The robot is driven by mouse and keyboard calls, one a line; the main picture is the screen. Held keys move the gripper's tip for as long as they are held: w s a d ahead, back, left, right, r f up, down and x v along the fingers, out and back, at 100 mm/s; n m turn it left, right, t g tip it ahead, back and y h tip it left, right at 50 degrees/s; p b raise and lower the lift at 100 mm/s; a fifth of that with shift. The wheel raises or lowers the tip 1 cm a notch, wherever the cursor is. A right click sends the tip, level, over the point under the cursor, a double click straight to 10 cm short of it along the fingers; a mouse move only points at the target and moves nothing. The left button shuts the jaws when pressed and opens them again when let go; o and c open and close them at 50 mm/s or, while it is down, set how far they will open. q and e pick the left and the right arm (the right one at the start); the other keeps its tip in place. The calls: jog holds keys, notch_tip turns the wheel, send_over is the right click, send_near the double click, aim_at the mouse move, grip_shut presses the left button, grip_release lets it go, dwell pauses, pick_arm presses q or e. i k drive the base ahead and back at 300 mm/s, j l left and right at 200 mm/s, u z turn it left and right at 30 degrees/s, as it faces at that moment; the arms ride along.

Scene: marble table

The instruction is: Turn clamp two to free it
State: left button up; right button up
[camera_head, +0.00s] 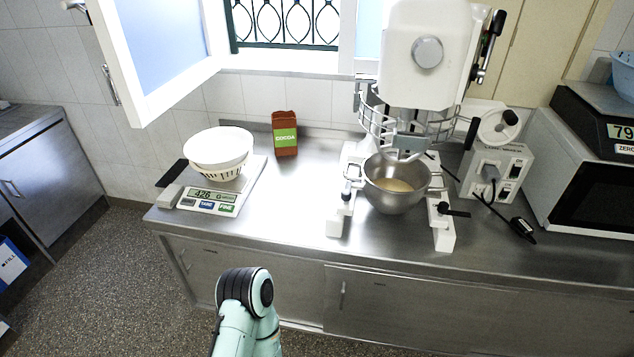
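A white stand mixer (425,60) stands on the steel counter. Its metal bowl (398,196) sits between the two white legs, with pale contents inside. A clamp (348,184) is at the bowl's left side, on the left leg. Another clamp (452,210) with a black lever is at the bowl's right side, on the right leg, its lever pointing right. I cannot tell which one is clamp two. Neither gripper is in view; only a teal and black link of my own arm shows at the bottom, well in front of the counter.
A scale (222,207) with a white bowl (218,147) stands left on the counter (290,215). A cocoa box (285,133) is near the wall. A control box (497,172) with a cable stands right of the mixer. The counter between scale and mixer is clear.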

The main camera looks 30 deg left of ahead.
aim_at(346, 193)
jog(key=u, duration=0.8)
